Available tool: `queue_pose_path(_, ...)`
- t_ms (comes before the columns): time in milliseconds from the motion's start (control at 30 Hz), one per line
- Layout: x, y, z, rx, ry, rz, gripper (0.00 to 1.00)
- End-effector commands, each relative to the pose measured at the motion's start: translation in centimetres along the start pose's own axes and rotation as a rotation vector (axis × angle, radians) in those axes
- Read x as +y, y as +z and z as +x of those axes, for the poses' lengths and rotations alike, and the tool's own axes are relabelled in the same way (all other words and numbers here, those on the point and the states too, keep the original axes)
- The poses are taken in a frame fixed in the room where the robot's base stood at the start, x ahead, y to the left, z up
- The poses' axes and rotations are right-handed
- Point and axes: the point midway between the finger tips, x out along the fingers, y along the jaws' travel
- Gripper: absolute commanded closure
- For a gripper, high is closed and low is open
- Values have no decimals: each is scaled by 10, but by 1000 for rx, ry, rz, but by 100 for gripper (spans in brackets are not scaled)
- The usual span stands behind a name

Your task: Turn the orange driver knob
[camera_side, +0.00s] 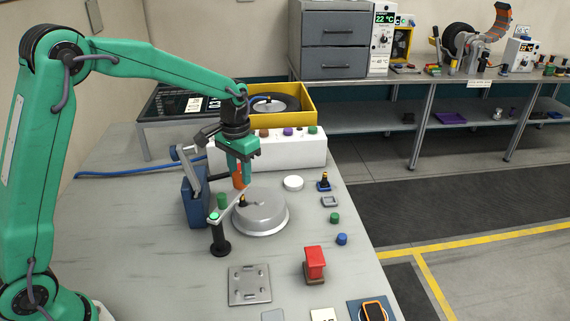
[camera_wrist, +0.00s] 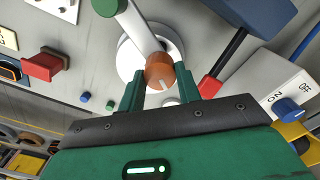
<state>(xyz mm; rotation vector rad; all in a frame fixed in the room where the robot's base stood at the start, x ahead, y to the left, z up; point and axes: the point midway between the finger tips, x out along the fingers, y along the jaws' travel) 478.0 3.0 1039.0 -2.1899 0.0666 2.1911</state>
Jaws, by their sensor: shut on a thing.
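The orange driver knob (camera_side: 239,181) stands above a round silver metal hub (camera_side: 264,218) on the bench. In the wrist view the knob (camera_wrist: 160,72) has a pale mark on its top face. My gripper (camera_wrist: 160,86) points down with its two green fingers on either side of the knob, shut on it. In the side view my gripper (camera_side: 240,166) hides the knob's upper part.
A blue clamp-like stand (camera_side: 195,197) is close on the left. A white box with coloured knobs (camera_side: 310,150) stands behind. A red block (camera_side: 315,264), a metal plate (camera_side: 249,285) and small caps lie at the front and right. The bench's left front is clear.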

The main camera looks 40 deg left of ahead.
Motion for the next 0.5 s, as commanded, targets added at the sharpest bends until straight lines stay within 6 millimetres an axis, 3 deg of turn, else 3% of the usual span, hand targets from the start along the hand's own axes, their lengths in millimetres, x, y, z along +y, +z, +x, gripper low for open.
queue_pose_path(167, 0, 0, -1, 2, 0, -1, 89)
queue_pose_path(200, 0, 0, -1, 2, 0, -1, 64)
queue_pose_path(300, 0, 0, -1, 2, 0, -2, 45)
queue_pose_path(500, 0, 0, 0, 1, 0, -2, 44)
